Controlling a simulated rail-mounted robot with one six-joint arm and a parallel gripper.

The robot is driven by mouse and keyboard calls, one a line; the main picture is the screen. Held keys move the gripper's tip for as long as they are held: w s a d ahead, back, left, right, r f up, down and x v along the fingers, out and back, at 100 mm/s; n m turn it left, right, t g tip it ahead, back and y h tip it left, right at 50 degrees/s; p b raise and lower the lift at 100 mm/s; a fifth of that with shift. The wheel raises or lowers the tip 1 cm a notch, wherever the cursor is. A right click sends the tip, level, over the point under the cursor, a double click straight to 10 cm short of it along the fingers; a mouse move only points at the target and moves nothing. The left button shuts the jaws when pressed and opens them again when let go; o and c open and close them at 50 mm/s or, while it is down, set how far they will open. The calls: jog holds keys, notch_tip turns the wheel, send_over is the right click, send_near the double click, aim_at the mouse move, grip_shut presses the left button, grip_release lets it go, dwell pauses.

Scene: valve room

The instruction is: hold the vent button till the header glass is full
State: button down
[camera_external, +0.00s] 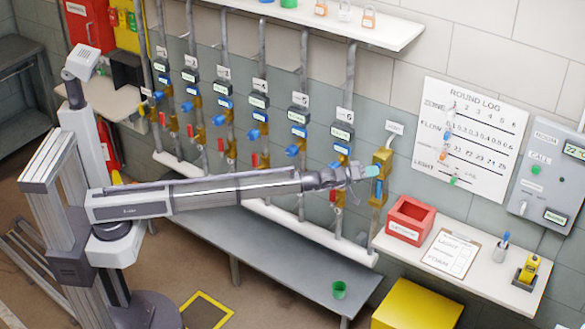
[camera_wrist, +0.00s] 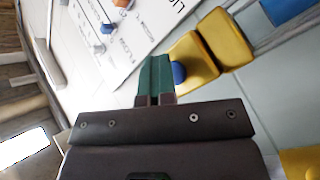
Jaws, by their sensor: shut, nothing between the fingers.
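My gripper (camera_external: 370,171) is shut and empty, its green fingers together, in front of a yellow fitting (camera_external: 383,157) on the wall at the right end of the pipe row. In the wrist view the closed fingers (camera_wrist: 155,78) lie beside a round blue button (camera_wrist: 179,73) on the yellow fitting (camera_wrist: 222,40). The fingers partly overlap the button's near edge; I cannot tell whether they touch or press it. A blue-green strip shows on the fitting's lower part in the external view, but I cannot tell whether it is the header glass or its level.
Several vertical pipes with blue and red valve handles line the wall left of my gripper. A shelf at the right holds a red box (camera_external: 410,219), a clipboard (camera_external: 451,253) and a yellow tape dispenser (camera_external: 527,271). A grey bench (camera_external: 270,250) stands below the pipes.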

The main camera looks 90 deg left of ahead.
jog(key=shift+s+d, duration=0.5)
jog(key=shift+d, duration=0.25)
jog(key=shift+d, duration=0.1)
jog(key=s+d, duration=0.1)
jog(key=d, duration=0.1)
jog(key=s+d, duration=0.1)
jog(key=d, duration=0.1)
jog(key=shift+s, duration=0.35)
